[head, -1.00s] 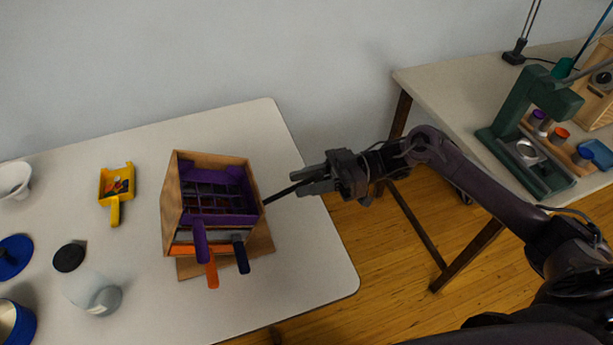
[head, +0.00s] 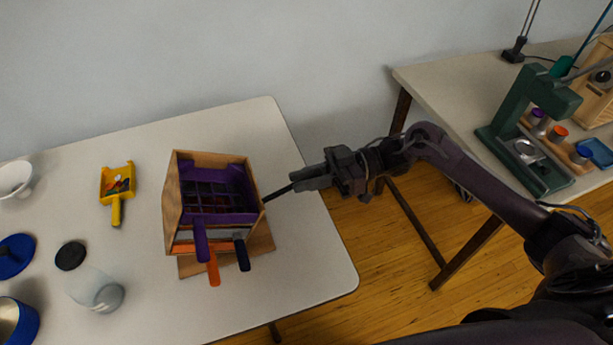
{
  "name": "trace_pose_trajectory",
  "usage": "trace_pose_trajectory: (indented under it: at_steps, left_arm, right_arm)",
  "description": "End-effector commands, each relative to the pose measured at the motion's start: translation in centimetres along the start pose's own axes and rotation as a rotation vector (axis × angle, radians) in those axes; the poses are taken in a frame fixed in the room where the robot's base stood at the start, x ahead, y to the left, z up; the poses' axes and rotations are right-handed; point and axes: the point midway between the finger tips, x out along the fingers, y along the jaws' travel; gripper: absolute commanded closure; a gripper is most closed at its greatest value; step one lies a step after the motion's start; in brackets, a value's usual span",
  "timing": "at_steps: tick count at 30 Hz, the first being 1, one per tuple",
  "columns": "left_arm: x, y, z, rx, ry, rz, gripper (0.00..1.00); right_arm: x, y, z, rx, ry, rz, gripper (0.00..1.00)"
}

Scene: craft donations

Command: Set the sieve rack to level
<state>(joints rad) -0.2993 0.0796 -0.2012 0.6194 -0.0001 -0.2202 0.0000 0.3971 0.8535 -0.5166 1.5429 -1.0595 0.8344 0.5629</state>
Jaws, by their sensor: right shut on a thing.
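The sieve rack is a wooden box (head: 174,215) on a flat wooden base board (head: 264,243) on the white table. A purple sieve (head: 241,206) sits on top in it, and a purple handle (head: 201,240), an orange handle (head: 213,268) and a navy handle (head: 242,254) stick out at the front. The box looks tilted against its base. A thin dark lever (head: 277,193) sticks out from its right side. My right gripper (head: 295,181) is shut on the lever's outer end. My left gripper is out of view.
A yellow scoop (head: 116,196) with small coloured pieces, a clear jar (head: 97,291), a black lid (head: 70,255), a blue lid (head: 14,256) and a white bowl (head: 14,180) stand left of the rack. A second table (head: 440,80) at right holds a green press (head: 520,120).

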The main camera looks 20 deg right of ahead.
Motion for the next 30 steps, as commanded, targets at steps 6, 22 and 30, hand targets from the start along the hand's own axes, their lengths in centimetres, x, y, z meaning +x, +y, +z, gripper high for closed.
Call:
trace_pose_trajectory:
  at_steps: [6,22,30]
  left_arm:
    - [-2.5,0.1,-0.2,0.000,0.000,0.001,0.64]
    - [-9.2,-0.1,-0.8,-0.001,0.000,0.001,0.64]
    - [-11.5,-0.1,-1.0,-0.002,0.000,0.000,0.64]
  right_arm:
    - [0.4,-0.4,-2.0,-0.005,-0.069,0.012,1.00]
    - [2.6,-1.4,-6.7,-0.023,-0.316,0.060,1.00]
    - [3.8,-1.7,-8.1,-0.028,-0.415,0.079,1.00]
